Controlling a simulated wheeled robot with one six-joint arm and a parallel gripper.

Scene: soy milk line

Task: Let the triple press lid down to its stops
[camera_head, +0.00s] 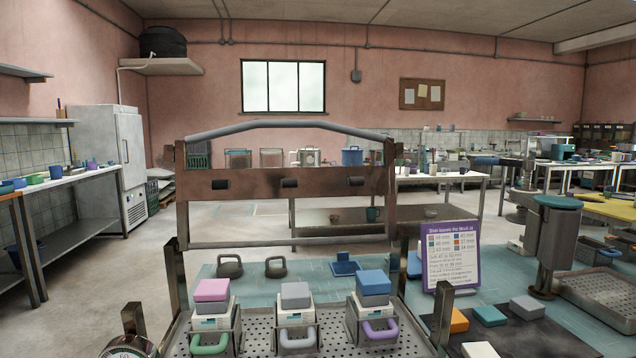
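The triple press lid (250,186) stands raised behind the press, a brown crossbar with three dark pads and a grey handle bar (290,127) along its top. Below and nearer, three press boxes stand side by side on a perforated metal tray (256,338).
A purple-edged sign (451,268) stands between the press and my arm. Two dark kettlebell-like weights (230,266) and a blue piece (345,266) lie behind the boxes. Loose blocks sit on a dark mat (545,335) at the front right, beside a metal tray (620,310).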

